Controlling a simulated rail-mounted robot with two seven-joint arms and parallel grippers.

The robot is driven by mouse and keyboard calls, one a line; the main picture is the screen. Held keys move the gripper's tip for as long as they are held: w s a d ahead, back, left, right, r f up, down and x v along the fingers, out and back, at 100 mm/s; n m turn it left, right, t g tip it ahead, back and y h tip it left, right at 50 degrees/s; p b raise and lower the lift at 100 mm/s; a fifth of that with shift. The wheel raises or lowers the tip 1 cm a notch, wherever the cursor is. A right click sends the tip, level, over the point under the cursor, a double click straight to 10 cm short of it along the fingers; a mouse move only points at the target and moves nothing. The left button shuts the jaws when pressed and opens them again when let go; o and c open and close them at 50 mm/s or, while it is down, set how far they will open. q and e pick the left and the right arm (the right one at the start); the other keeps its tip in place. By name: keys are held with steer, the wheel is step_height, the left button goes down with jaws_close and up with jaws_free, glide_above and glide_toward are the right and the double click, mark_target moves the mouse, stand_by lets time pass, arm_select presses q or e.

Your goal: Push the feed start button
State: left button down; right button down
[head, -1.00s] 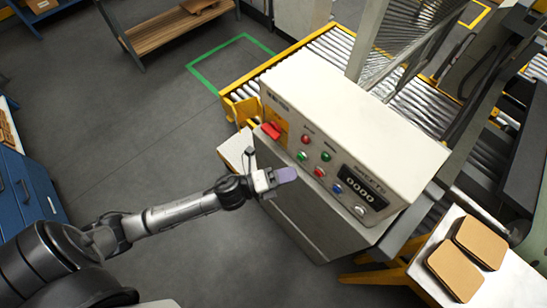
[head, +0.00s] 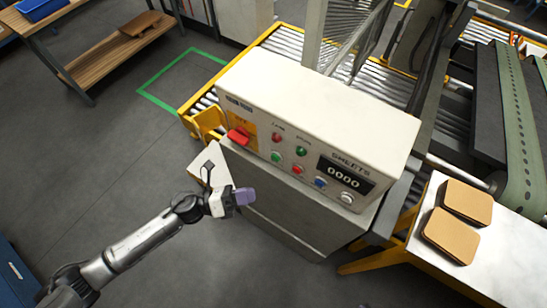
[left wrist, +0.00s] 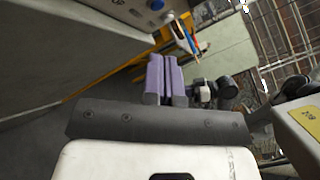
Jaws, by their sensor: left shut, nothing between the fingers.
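The white control box (head: 310,105) stands in the middle of the head view. Its front panel carries a green button (head: 276,157), a red button (head: 297,169), a blue button (head: 320,182) and a white button (head: 347,197), with a red lamp (head: 277,138) and green lamp (head: 301,151) above. The button labels are too small to read. My left gripper (head: 245,196) is shut and empty, in front of the cabinet below and left of the green button, apart from the panel. Its purple fingers (left wrist: 163,79) lie together in the left wrist view, where a blue button (left wrist: 156,4) shows at the top.
A red switch (head: 239,136) on a yellow plate sits left of the buttons. A counter display (head: 345,177) reads 0000. Brown blanks (head: 451,236) lie on a white-topped table (head: 490,262) at right. A roller conveyor (head: 290,44) runs behind.

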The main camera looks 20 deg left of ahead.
mark_target(275, 157)
arm_select(q)
steer(key=w+d+b, duration=0.1)
steer(key=w+d, duration=0.1)
steer(key=w, duration=0.6)
steer(key=shift+w+d, duration=0.15)
steer(key=shift+w, duration=0.05)
stand_by(0.4)
stand_by(0.7)
stand_by(0.8)
steer(key=shift+w, duration=0.1)
steer(key=shift+f+b, duration=0.1)
steer(key=shift+b, duration=0.2)
